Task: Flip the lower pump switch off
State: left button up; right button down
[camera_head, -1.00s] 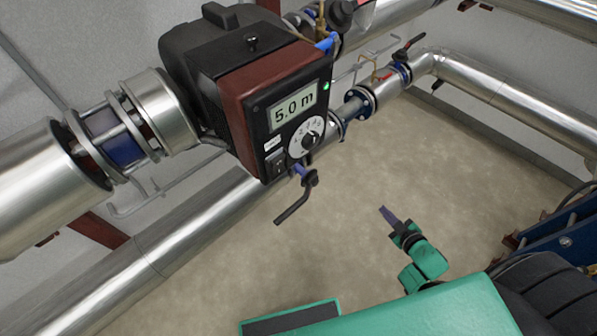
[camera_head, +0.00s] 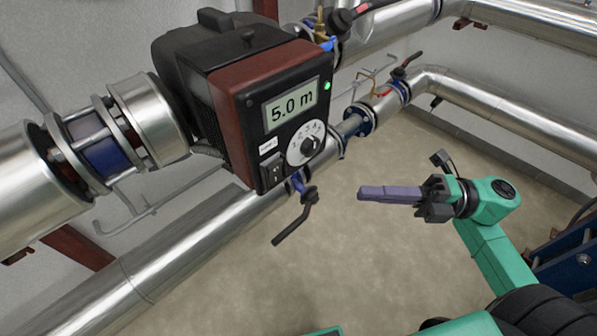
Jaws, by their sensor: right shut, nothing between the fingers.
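The pump (camera_head: 230,85) is a black and dark red box on the pipe, at upper left of centre. Its display reads 5.0 m and a green light is lit beside it. A round white dial (camera_head: 306,143) with a black knob sits below the display. A small black rocker switch (camera_head: 273,171) is at the lower left of the front panel, under a white label. My right gripper (camera_head: 362,193) is shut and empty. Its purple fingers point left toward the pump, to the right of and slightly below the switch, apart from it. My left gripper is not in view.
A blue valve with a black lever (camera_head: 294,222) hangs just below the pump, between the switch and my right gripper. Silver pipes (camera_head: 180,245) run below and behind the pump. The floor between is clear.

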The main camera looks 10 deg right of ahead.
jog(key=p, duration=0.3)
send_near(274, 171)
jog(key=s+a, duration=0.2)
jog(key=a, duration=0.2)
jog(key=w, duration=0.1)
jog(key=w+a, duration=0.2)
jog(key=shift+w+r, duration=0.2)
jog(key=shift+r, duration=0.05)
jog(key=shift+s, duration=0.1)
jog(key=shift+w+r+p, duration=0.3)
jog(key=shift+r+p, duration=0.2)
jog(key=shift+p, duration=0.7)
jog(key=shift+f+b, duration=0.4)
